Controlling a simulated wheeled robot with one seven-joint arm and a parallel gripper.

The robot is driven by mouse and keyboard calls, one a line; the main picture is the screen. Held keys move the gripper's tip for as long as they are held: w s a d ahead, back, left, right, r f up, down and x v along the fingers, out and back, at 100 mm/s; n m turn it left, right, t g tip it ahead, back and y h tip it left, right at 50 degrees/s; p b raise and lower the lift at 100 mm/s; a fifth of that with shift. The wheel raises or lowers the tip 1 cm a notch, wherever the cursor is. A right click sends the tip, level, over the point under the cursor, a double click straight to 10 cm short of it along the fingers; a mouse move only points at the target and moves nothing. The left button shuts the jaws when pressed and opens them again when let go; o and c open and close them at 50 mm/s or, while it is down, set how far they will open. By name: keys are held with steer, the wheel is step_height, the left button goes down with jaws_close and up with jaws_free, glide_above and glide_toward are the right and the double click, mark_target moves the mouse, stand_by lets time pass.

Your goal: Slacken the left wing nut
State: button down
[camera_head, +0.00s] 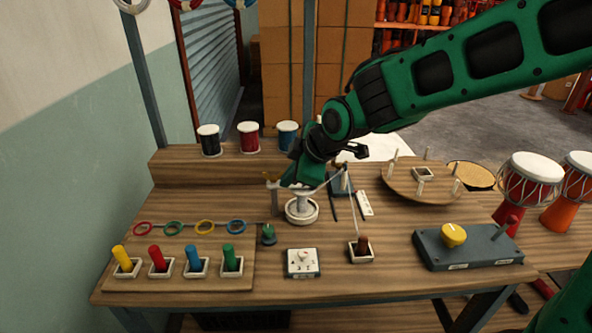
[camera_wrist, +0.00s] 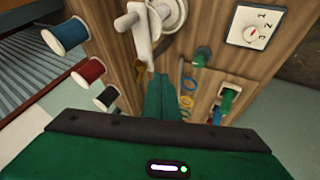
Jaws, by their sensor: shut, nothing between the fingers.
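A small brass-coloured piece (camera_head: 268,176), which looks like the left wing nut, sits atop a thin post left of the white round-based stand (camera_head: 301,212). It also shows in the wrist view (camera_wrist: 140,66), just left of my fingertips. My gripper (camera_head: 288,182) is at the top of this stand, just right of the brass piece. In the wrist view my green fingers (camera_wrist: 160,78) are together and empty. I cannot tell whether they touch the brass piece. My gripper hides part of the stand's top, and no second wing nut can be made out.
A dial box (camera_head: 302,263) and a dark-handled lever (camera_head: 362,247) stand in front. Coloured pegs (camera_head: 158,260) and rings (camera_head: 205,227) are at left. Thread spools (camera_head: 249,137) line the back ledge. A round pegged board (camera_head: 423,183) and a yellow-knobbed box (camera_head: 467,247) are at right.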

mark_target(276, 180)
steer(key=w, duration=0.1)
steer(key=w+f, duration=0.1)
steer(key=w, duration=0.1)
steer(key=w+a+f, duration=0.1)
steer(key=w, duration=0.1)
steer(key=shift+w+f, duration=0.15)
steer(key=shift+f, duration=0.05)
steer(key=shift+a, duration=0.15)
stand_by(0.3)
